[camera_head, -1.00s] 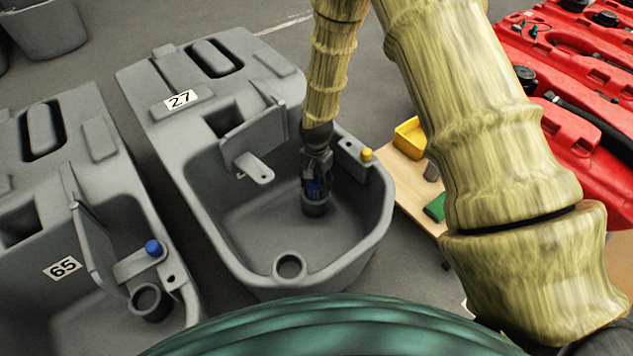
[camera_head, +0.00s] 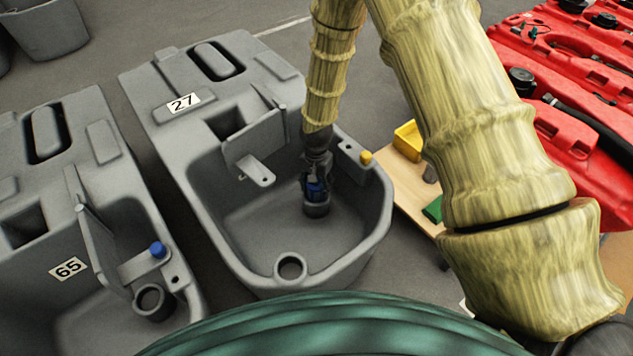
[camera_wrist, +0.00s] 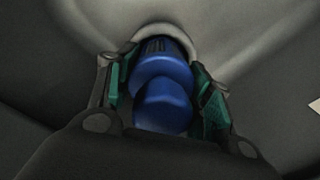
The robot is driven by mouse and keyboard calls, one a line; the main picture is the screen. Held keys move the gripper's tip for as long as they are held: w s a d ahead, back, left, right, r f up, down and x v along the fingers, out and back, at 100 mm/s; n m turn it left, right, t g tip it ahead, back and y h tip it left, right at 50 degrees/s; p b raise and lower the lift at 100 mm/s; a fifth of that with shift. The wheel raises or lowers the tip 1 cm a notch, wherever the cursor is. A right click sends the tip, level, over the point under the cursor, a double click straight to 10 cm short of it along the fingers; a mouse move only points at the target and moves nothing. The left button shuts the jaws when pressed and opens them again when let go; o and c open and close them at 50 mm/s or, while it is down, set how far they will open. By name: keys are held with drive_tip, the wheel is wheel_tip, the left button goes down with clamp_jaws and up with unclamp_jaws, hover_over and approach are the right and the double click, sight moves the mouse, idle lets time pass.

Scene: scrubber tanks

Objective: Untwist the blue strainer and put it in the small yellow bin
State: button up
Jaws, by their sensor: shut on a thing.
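The blue strainer (camera_head: 314,190) is inside the grey tank marked 27 (camera_head: 225,225), at a round grey socket (camera_head: 317,208) on the tank floor. In the wrist view the strainer (camera_wrist: 163,95) sits between the green finger pads, its far end at the pale socket ring (camera_wrist: 185,40). My gripper (camera_head: 315,185) points down into the tank and is shut on the strainer; it also fills the lower wrist view (camera_wrist: 162,100). The small yellow bin (camera_head: 409,140) stands on a wooden table right of the tank, partly hidden by my arm.
A second grey tank marked 65 (camera_head: 110,220) stands at left, with a blue knob (camera_head: 157,249). A yellow knob (camera_head: 366,157) is on tank 27's rim. A green block (camera_head: 433,209) lies on the wooden table (camera_head: 408,195). Red tanks (camera_head: 570,90) stand at right.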

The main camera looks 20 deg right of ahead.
drive_tip(key=shift+w+d+n+p, duration=0.1)
drive_tip(key=shift+d+n+p, duration=0.05)
drive_tip(key=shift+n+p, duration=0.4)
drive_tip(key=shift+r+n+p, duration=0.1)
drive_tip(key=shift+n+p, duration=0.4)
drive_tip(key=shift+n, duration=0.05)
drive_tip(key=shift+s+n+p, duration=0.2)
drive_tip(key=shift+n+p, duration=1.15)
drive_tip(key=shift+n, duration=0.15)
drive_tip(key=shift+n+p, duration=0.5)
drive_tip(key=shift+n, duration=0.1)
drive_tip(key=shift+w+n+p, duration=0.1)
drive_tip(key=shift+n+p, duration=0.45)
drive_tip(key=shift+n, duration=0.35)
drive_tip(key=o, duration=1.2)
drive_tip(key=shift+a, duration=0.2)
drive_tip(key=o, duration=0.5)
